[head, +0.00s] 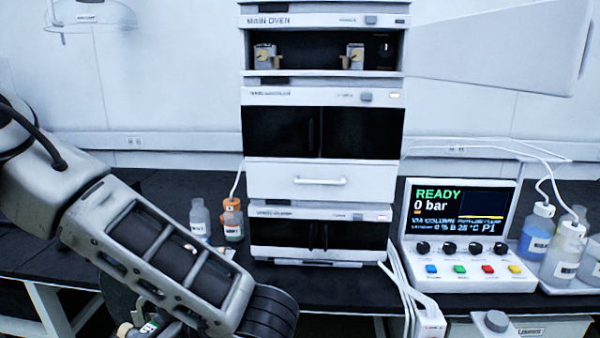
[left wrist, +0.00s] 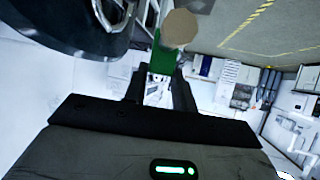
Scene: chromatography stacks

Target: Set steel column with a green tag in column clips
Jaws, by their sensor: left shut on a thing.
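In the left wrist view, my left gripper (left wrist: 160,88) is shut on the steel column, whose green tag (left wrist: 164,60) and tan round end (left wrist: 180,29) show at the fingertips. The rest of the column is hidden or unclear. In the head view, my left arm reaches in from the left, and a small piece with green shows below it at the bottom edge. The column clips, a left one (head: 266,56) and a right one (head: 354,57), stand apart inside the open MAIN OVEN bay, with nothing between them. My right gripper is not in view.
The instrument stack (head: 322,178) stands on the dark bench, with bottles (head: 232,219) to its left. A control unit (head: 461,235) reading READY, 0 bar and more bottles (head: 536,235) are to its right. White tubes run beside the stack.

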